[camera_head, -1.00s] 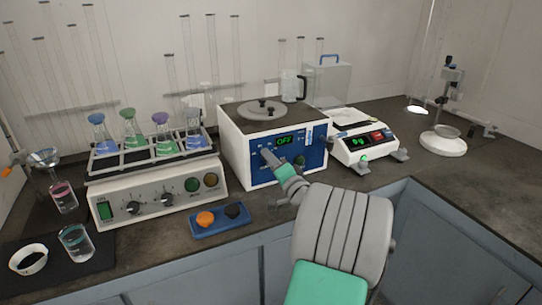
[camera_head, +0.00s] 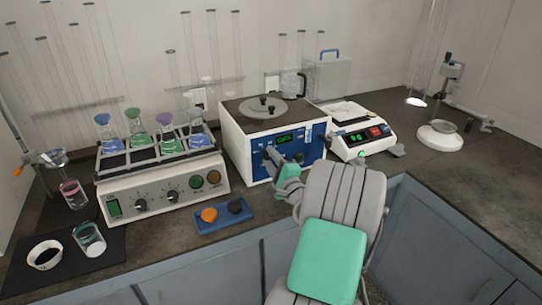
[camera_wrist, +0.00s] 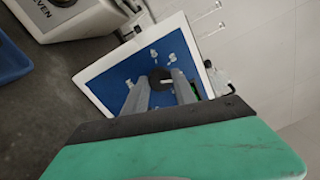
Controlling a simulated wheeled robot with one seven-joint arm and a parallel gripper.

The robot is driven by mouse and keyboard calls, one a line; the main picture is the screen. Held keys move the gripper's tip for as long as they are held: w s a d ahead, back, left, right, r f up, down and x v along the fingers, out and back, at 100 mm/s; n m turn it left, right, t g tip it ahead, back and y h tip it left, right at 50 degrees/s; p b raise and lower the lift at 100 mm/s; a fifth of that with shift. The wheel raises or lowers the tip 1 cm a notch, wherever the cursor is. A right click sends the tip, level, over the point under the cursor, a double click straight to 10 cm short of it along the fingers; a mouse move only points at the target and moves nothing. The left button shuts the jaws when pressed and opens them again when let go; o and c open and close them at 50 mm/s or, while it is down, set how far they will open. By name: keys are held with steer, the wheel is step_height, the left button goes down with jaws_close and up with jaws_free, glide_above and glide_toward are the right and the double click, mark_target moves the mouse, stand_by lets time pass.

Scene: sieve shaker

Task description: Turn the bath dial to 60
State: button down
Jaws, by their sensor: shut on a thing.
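The bath (camera_head: 245,150) is a white box with a blue front panel (camera_head: 312,150) and a round lid on top. Its small green display (camera_head: 284,139) appears to read OFF. My gripper (camera_head: 271,154) reaches the panel just below the display and hides the dial in the head view. In the wrist view, the dark round dial (camera_wrist: 160,76) sits between the tips of my two grey fingers (camera_wrist: 161,84), which are shut on it. The dial's markings are too small to read.
A shaker (camera_head: 160,188) with several coloured flasks stands left of the bath. A blue tray (camera_head: 226,219) with an orange and a dark knob lies in front. A balance (camera_head: 358,146) stands close on the right.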

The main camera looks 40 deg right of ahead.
stand_by(0.5)
steer(key=c, duration=1)
jaws_free()
steer(key=b+v, duration=0.1)
steer(key=v, duration=0.7)
steer(key=shift+w+a, duration=0.1)
